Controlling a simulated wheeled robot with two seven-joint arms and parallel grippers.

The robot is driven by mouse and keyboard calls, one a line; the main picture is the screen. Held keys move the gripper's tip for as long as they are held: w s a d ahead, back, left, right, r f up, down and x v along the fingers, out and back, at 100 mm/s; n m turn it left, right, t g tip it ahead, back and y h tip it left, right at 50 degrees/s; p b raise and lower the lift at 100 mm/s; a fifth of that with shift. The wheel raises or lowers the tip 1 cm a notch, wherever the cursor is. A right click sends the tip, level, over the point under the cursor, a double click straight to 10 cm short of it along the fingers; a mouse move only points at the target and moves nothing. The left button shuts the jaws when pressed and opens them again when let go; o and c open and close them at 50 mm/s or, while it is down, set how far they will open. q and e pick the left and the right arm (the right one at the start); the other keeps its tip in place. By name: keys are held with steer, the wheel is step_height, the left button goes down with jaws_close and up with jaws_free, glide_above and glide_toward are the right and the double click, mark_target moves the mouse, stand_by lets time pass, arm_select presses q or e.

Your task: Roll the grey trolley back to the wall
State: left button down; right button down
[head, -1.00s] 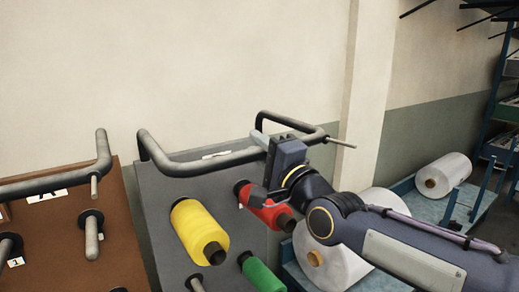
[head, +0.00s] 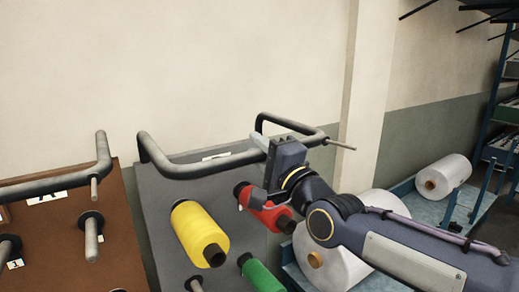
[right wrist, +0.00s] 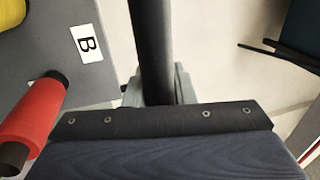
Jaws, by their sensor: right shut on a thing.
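The grey trolley (head: 165,208) stands near the wall, tilted-looking from above, with a bent dark tube handle (head: 205,164) along its top. It carries a yellow spool (head: 198,232), a red spool (head: 263,212) and a green spool (head: 262,275) on pegs. My right gripper (head: 264,146) is shut on the handle, at the right part of the top. In the right wrist view the handle bar (right wrist: 151,50) runs between the fingers, with a "B" label (right wrist: 87,43) on the trolley panel beside it. My left gripper is out of view.
A brown trolley (head: 90,240) with empty pegs stands close on the left. The beige wall (head: 170,65) is behind, with a pillar (head: 364,100) to the right. White rolls (head: 443,176) on blue stands and a shelf rack (head: 497,110) are at the right.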

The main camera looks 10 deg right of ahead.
steer(key=shift+w+a+f, duration=0.1)
steer(key=shift+f, duration=0.5)
steer(key=c, duration=1.3)
jaws_free()
steer(key=shift+o, duration=0.3)
steer(key=shift+w+r, duration=0.15)
steer(key=shift+r, duration=0.1)
steer(key=shift+s, duration=0.2)
steer(key=shift+s+d, duration=0.2)
steer(key=shift+s, duration=0.1)
steer(key=b+v, duration=0.3)
steer(key=v, duration=0.4)
